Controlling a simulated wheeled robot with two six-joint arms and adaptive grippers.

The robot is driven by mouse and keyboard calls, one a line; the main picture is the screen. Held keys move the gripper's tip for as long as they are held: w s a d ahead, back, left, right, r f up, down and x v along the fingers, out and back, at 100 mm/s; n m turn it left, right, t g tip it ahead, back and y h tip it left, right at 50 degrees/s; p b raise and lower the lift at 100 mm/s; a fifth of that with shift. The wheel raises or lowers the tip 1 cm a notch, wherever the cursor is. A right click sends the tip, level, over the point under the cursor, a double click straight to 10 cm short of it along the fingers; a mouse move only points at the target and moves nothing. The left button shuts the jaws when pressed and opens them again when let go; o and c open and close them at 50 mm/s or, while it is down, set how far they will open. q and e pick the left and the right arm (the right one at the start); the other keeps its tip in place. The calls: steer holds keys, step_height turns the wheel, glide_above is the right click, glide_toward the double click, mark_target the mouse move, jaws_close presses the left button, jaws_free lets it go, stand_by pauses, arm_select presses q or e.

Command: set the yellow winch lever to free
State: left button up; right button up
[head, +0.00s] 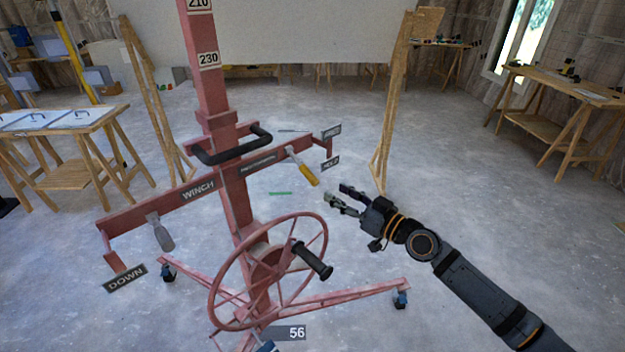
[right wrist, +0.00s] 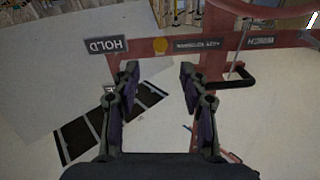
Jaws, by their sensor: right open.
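The yellow winch lever (head: 306,173) is on the right arm of the red lift's crossbar and tilts down to the right, its tip near the HOLD plate (head: 330,163). A second grey plate (head: 331,131) sits above, too small to read. In the right wrist view the yellow handle end (right wrist: 160,45) shows between and beyond my fingertips, beside the upside-down HOLD plate (right wrist: 106,45). My right gripper (head: 334,201) is open and empty, just right of and below the lever tip, apart from it. It also shows in the wrist view (right wrist: 157,72). My left gripper is out of view.
The red mast (head: 227,150) carries a black bar handle (head: 235,148) and a spoked winch wheel (head: 270,270) with a black crank grip (head: 312,260). A grey lever (head: 161,233) hangs at left by the DOWN plate (head: 125,279).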

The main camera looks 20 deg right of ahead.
mark_target(319, 183)
steer(key=p+x, duration=0.2)
steer(key=x, duration=0.7)
steer(key=shift+w+r+p, duration=0.1)
steer(key=shift+w+p, duration=0.05)
steer(key=shift+p, duration=0.2)
steer(key=shift+w+a, duration=0.25)
steer(key=shift+w, duration=0.1)
steer(key=shift+c, duration=0.5)
jaws_close()
